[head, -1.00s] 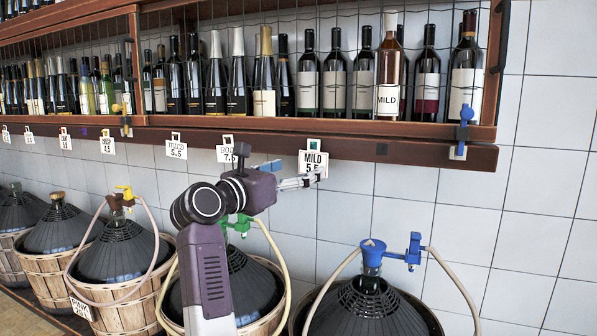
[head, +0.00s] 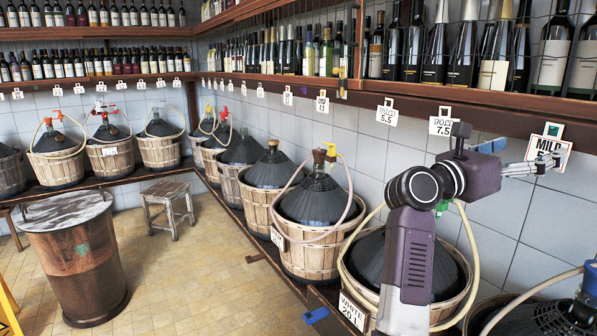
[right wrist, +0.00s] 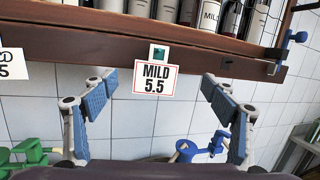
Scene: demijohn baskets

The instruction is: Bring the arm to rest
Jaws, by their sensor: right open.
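My right gripper (head: 532,167) is in front of the wall under the wine shelf, with its fingers spread and nothing between the pads. The white, red-edged MILD 5.5 tag (head: 549,149) hangs from the shelf's front edge just beyond the fingertips. In the right wrist view the tag (right wrist: 156,80) shows between the two open blue-padded fingers, with my gripper (right wrist: 160,92) seemingly not touching it. My left gripper is not in view.
The shelf's wooden front board (head: 360,88) runs close above my right gripper. Demijohns in baskets (head: 320,235) line the wall below. A blue tap (right wrist: 217,143) stands low at the right finger. A rusty drum (head: 75,255) and a stool (head: 167,203) stand on the open tiled floor.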

